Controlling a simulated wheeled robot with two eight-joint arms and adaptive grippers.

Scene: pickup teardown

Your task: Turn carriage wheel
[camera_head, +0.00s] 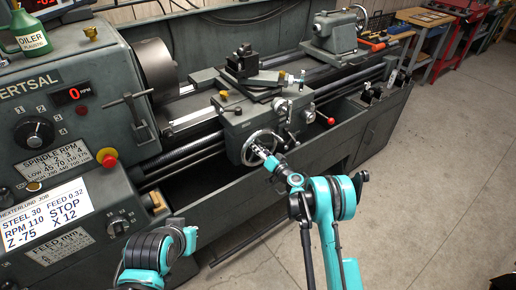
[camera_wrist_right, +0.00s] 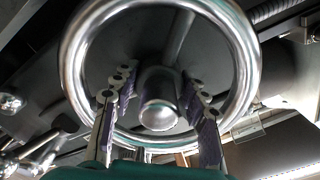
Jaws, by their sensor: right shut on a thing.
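The carriage wheel (camera_head: 248,155) is a shiny metal handwheel on the front of the grey lathe carriage (camera_head: 235,118). In the right wrist view the wheel's round rim (camera_wrist_right: 243,62) fills the upper middle, with a rounded metal hub (camera_wrist_right: 159,113) at its centre. My right gripper (camera_head: 262,151) is at the wheel in the head view and shut on it. In the wrist view its fingers (camera_wrist_right: 158,88) reach inside the rim, one on each side of the hub; exact contact is hard to tell. My left gripper is not in view; only part of that arm shows at lower left.
The headstock (camera_head: 60,105) with its spindle dial, red 0 RPM display (camera_head: 73,94) and job screen (camera_head: 45,215) stands left. A red-knobbed lever (camera_head: 331,121) is right of the wheel. The tailstock (camera_head: 335,33) stands behind. Open floor (camera_head: 430,170) lies right.

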